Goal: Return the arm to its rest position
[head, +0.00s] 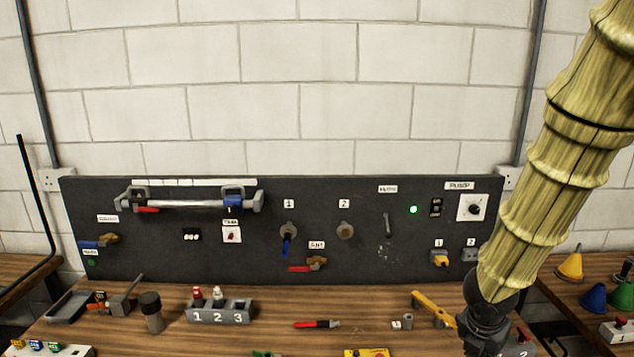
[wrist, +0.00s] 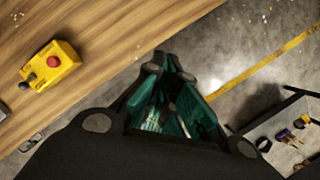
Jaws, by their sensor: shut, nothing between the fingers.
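My arm, in a yellowish segmented sleeve, comes down the right side of the head view. My gripper (wrist: 170,68) is shut and empty in the wrist view, its dark fingers with green inner parts close together. It points past the edge of the wooden bench (wrist: 130,38) over the grey floor. In the head view the dark wrist end (head: 485,325) is low at the right, in front of the bench; the fingertips are hidden there.
A black panel (head: 150,255) with valves, switches and a lit green lamp (head: 413,209) stands behind the bench. A numbered holder (head: 218,316), a red-handled tool (head: 317,324) and a yellow-handled tool (head: 432,306) lie on it. A yellow control box (wrist: 52,68) is near its edge.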

